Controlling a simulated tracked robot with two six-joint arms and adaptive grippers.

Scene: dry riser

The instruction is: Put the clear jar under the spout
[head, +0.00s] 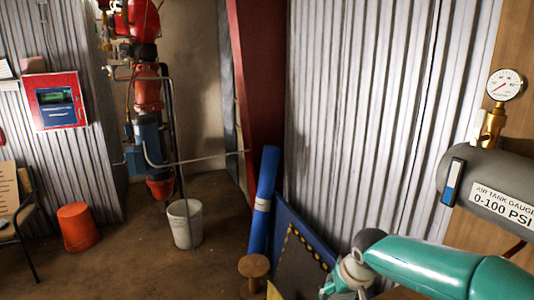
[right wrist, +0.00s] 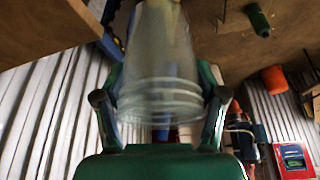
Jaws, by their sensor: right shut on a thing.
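My right gripper (right wrist: 160,97) is shut on the clear jar (right wrist: 163,50), with one finger on each side of it. The jar is see-through and looks empty. In the head view my right gripper (head: 342,284) is at the bottom edge, and I cannot make out the jar there. A red and blue riser pipe (head: 149,95) stands at the back left, well apart from the gripper. I cannot tell which part is the spout. My left gripper is not in view.
A white bucket (head: 185,224) stands on the floor below the riser, with an orange bucket (head: 76,227) to its left. A blue roll (head: 263,200) leans near a round wooden stool (head: 253,267). A grey air tank (head: 490,185) with a gauge (head: 504,85) is at right.

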